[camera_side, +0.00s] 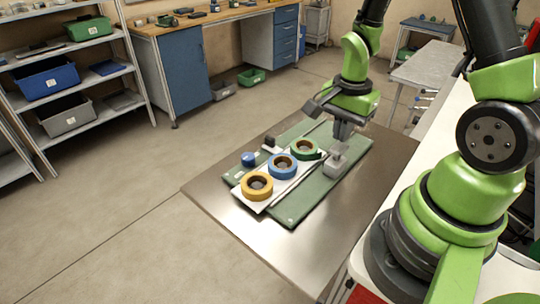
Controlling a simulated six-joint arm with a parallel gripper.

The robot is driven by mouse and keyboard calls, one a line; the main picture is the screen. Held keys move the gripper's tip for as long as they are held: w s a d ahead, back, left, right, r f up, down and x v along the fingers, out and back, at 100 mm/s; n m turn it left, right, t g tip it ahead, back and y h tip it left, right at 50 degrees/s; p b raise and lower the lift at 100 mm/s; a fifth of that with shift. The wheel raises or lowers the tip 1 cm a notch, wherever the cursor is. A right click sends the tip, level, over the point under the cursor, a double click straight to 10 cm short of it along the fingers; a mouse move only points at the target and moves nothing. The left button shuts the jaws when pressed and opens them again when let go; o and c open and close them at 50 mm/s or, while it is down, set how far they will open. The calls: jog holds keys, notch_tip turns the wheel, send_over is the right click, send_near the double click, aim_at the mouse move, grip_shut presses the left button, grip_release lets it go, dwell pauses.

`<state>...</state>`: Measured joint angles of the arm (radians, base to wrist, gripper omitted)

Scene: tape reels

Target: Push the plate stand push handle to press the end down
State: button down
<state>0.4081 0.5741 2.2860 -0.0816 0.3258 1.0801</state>
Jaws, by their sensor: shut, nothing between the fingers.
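A green board (292,213) lies on the metal table and bears a pale plate (249,205). Three tape reels sit in a row on the plate: yellow (257,194), blue (283,174) and green (306,156). A light grey block (335,168), which may be the push handle, stands at the right of the board, past the green reel. My gripper (342,138) points down just above this block and is shut with nothing held. I cannot tell whether the fingertips touch the block.
A small blue knob (248,159) and a dark block (269,142) stand at the board's left side. The metal tabletop (310,250) is clear in front. Shelves, a workbench and bins stand well away on the floor behind.

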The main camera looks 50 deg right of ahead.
aim_at(339, 146)
jog(key=shift+f, duration=1.75)
dwell(2.9)
jog(key=shift+r, duration=3.55)
jog(key=shift+w+a+r, duration=0.1)
jog(key=shift+a+r, duration=0.05)
jog(key=shift+r, duration=0.25)
jog(key=s+a+r+n+t+y, duration=0.1)
jog(key=s+a+r+n+t, duration=0.2)
jog(key=a+r+n, duration=0.3)
jog(key=s+a+r+n+t+y, duration=0.1)
jog(key=s+a+r+n+t, duration=0.3)
jog(key=r+n, duration=0.4)
jog(key=shift+s+a+r, duration=0.45)
jog(key=shift+a+r, duration=0.55)
jog(key=shift+r, duration=0.4)
